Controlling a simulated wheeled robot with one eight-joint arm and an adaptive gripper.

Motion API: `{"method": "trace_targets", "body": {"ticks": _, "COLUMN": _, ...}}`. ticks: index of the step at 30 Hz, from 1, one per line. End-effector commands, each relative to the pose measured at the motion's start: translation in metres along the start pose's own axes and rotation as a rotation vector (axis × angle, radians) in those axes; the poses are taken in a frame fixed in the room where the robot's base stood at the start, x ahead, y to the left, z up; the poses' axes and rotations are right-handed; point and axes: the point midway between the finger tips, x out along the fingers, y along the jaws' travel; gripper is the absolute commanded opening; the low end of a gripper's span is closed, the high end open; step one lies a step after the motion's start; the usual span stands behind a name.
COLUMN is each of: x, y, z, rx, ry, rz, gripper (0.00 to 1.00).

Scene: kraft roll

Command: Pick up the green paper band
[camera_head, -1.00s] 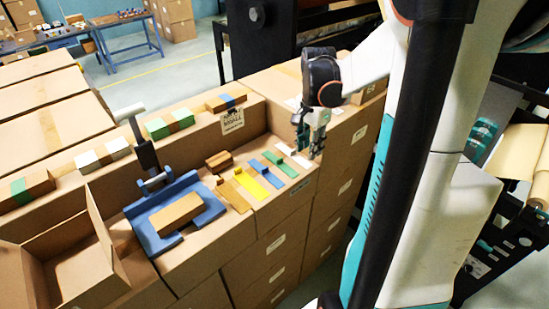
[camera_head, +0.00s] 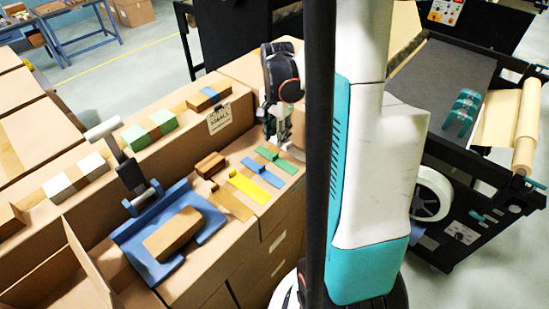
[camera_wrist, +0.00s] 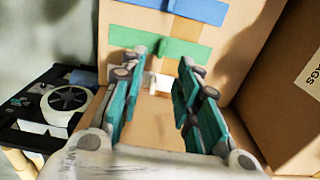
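The green paper band (camera_head: 278,161) lies flat on the cardboard work surface, between the blue band (camera_head: 260,173) and a white band. It also shows in the wrist view (camera_wrist: 185,47), running crosswise just beyond my fingertips. My gripper (camera_head: 278,136) is low over the far end of the row of bands, near the green one. In the wrist view my gripper (camera_wrist: 163,70) has its two teal fingers well apart with nothing held. The white band (camera_wrist: 158,83) shows between the fingers. Whether the fingers touch the surface cannot be told.
The yellow band (camera_head: 249,188) and a brown band (camera_head: 232,205) continue the row. A blue tray (camera_head: 134,255) holding a brown box (camera_head: 173,233) is at the left. A raised cardboard ledge with wrapped boxes (camera_head: 149,131) runs behind. A labelled carton (camera_wrist: 300,80) stands close at the right in the wrist view.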

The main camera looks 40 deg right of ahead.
Motion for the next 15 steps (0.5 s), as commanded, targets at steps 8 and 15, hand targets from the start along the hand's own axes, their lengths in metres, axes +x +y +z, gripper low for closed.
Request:
{"method": "trace_targets", "body": {"ticks": 8, "x": 0.029, "y": 0.000, "z": 0.000, "rx": 0.000, "ry": 0.000, "rz": 0.000, "gripper": 0.30}}
{"method": "trace_targets", "body": {"ticks": 15, "x": 0.050, "y": -0.001, "z": 0.002, "rx": -0.001, "ry": 0.000, "rz": 0.000, "gripper": 0.30}}
